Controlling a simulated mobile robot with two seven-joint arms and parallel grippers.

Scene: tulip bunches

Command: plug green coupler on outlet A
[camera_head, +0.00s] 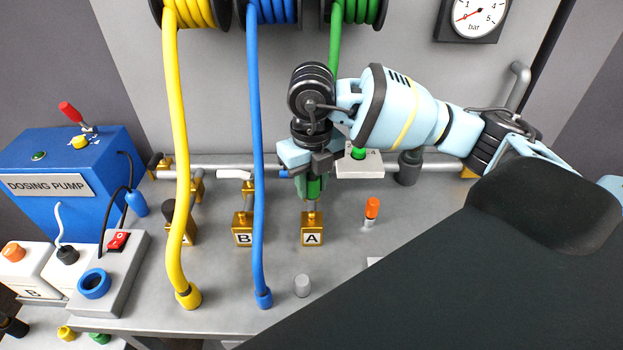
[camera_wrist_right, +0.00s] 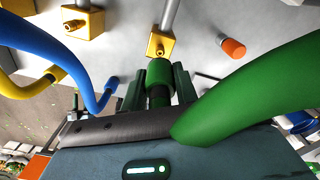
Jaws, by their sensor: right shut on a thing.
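My right gripper (camera_head: 314,180) is shut on the green coupler (camera_head: 315,188), above and behind the front face of outlet A (camera_head: 312,237), a brass block with a white "A" label. In the right wrist view the green coupler (camera_wrist_right: 159,76) sits between the dark fingers (camera_wrist_right: 158,90), its open end facing a brass outlet (camera_wrist_right: 161,44). The coupler's end is very close to that outlet; I cannot tell whether they touch. The green hose (camera_wrist_right: 240,85) curves away to the right. My left gripper is not in view.
Outlet B (camera_head: 243,237) stands left of A. The blue hose (camera_head: 256,150) and yellow hose (camera_head: 177,150) hang in front, ending at the bench's front. An orange-capped peg (camera_head: 372,208) stands right of A. A blue dosing pump (camera_head: 75,165) is far left.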

